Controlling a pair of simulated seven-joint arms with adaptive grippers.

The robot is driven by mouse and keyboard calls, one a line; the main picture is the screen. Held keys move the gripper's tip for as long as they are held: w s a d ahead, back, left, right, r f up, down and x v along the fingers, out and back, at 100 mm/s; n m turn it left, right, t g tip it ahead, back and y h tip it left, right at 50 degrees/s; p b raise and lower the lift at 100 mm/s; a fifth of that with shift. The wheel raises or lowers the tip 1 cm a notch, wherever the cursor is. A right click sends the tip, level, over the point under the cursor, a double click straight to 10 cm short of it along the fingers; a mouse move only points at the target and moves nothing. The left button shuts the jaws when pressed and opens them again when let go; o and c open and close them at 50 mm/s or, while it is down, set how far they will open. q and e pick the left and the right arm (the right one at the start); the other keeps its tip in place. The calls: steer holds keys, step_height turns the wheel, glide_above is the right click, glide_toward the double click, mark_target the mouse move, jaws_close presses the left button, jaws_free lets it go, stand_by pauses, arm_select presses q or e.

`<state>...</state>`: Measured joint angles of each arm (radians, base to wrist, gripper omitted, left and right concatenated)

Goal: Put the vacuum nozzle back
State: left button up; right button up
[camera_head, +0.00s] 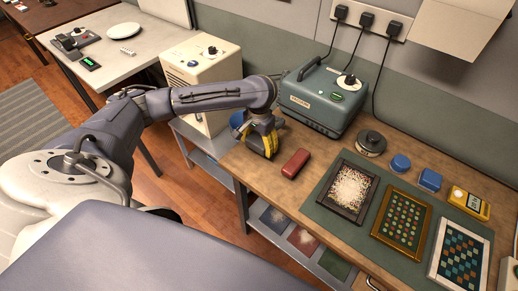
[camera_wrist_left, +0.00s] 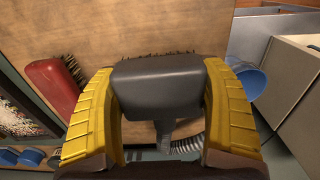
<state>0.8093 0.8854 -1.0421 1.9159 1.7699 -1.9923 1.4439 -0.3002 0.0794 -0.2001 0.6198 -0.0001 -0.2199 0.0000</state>
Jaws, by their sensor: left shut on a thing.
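My left gripper (camera_head: 264,147) is over the near-left part of the wooden workbench, beside a red brush. In the left wrist view its yellow fingers (camera_wrist_left: 160,75) are shut on a dark grey vacuum nozzle (camera_wrist_left: 158,88), one finger on each side. Dark bristles show along the nozzle's far edge, and a grey ribbed hose (camera_wrist_left: 190,143) shows below it. The nozzle is hidden by the gripper in the head view. I cannot tell whether it touches the bench. A blue-grey machine (camera_head: 322,100) with a dial stands behind the gripper. My right gripper is not in view.
The red brush (camera_head: 295,163) lies right of the gripper. A blue cup (camera_wrist_left: 246,75) is on the other side. A green mat (camera_head: 318,200) carries framed mosaics, one covered with pale debris (camera_head: 350,187). A round dark tin (camera_head: 370,142) and blue containers (camera_head: 430,180) stand behind.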

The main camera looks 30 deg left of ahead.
mark_target(259, 139)
arm_select(q)
steer(key=shift+f, duration=1.5)
steer(key=shift+f, duration=0.15)
steer(key=o, duration=1.1)
step_height(259, 139, up, 12)
steer(key=shift+r, duration=0.15)
